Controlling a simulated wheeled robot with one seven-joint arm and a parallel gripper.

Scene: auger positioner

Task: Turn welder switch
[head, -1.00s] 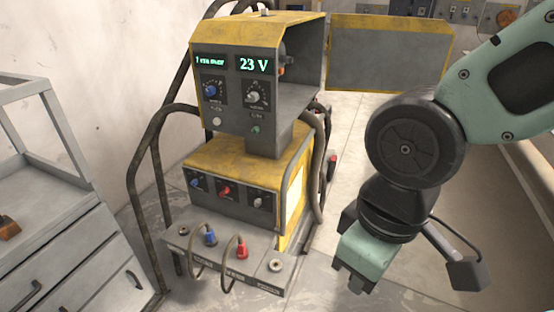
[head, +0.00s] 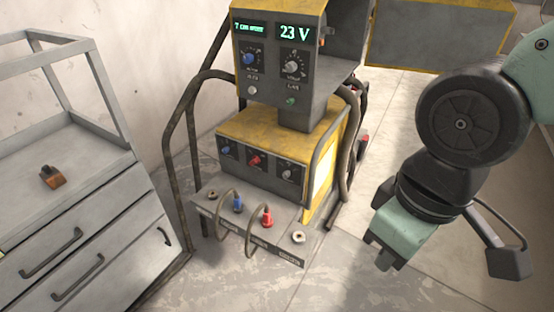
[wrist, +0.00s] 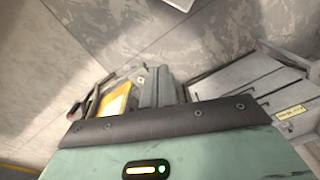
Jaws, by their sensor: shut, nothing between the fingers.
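The welder (head: 318,85) is a yellow and grey machine in the middle of the head view, with lit displays, one reading 23 V. Its upper panel has a blue knob (head: 249,58) and a grey knob (head: 292,67). Its lower panel has a blue knob (head: 226,151), a red knob (head: 256,160) and a dark knob (head: 288,173). I cannot tell which one is the welder switch. My gripper (head: 382,254) is shut and empty, pointing down to the right of the welder and apart from it. Part of a yellow and grey machine (wrist: 118,97) shows in the wrist view.
A grey drawer cabinet (head: 95,225) stands at the left with a small orange-brown object (head: 52,177) on it. Blue (head: 238,204) and red (head: 266,217) cable plugs stick up from the welder's front ledge. Bent tubes flank the welder. Floor in front is clear.

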